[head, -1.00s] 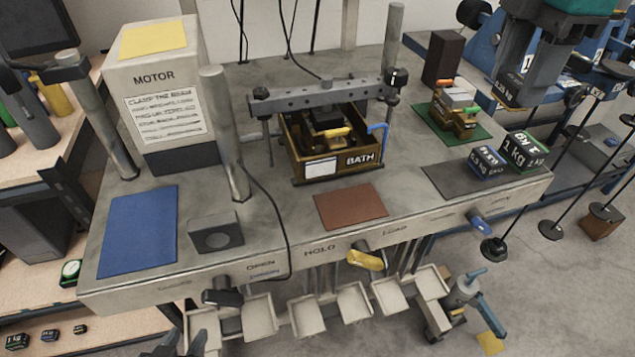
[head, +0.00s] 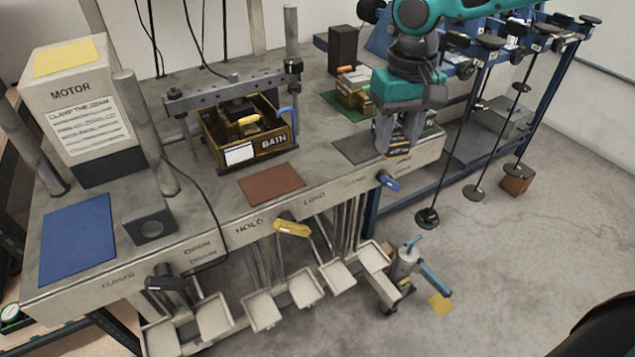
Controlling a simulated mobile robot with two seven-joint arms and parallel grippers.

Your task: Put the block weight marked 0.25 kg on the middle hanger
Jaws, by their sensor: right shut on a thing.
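My right gripper (head: 399,147) is shut on a small dark block weight (head: 397,153) with a pale marking too small to read. It is low over or in front of the grey mat at the bench's right end; I cannot tell if the block touches anything. Beyond the bench, several thin hangers with dark round bases hang from the blue rack. The middle hanger (head: 475,192) stands between a nearer hanger (head: 428,217) and a farther one (head: 516,170). The held block is to their left. My left gripper is not in view.
The grey mat (head: 352,149) is partly hidden by my right gripper, as are the blocks behind it. A blue lever (head: 388,182) sticks out of the bench front. The blue rack (head: 410,202) is at the right; open floor lies in front.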

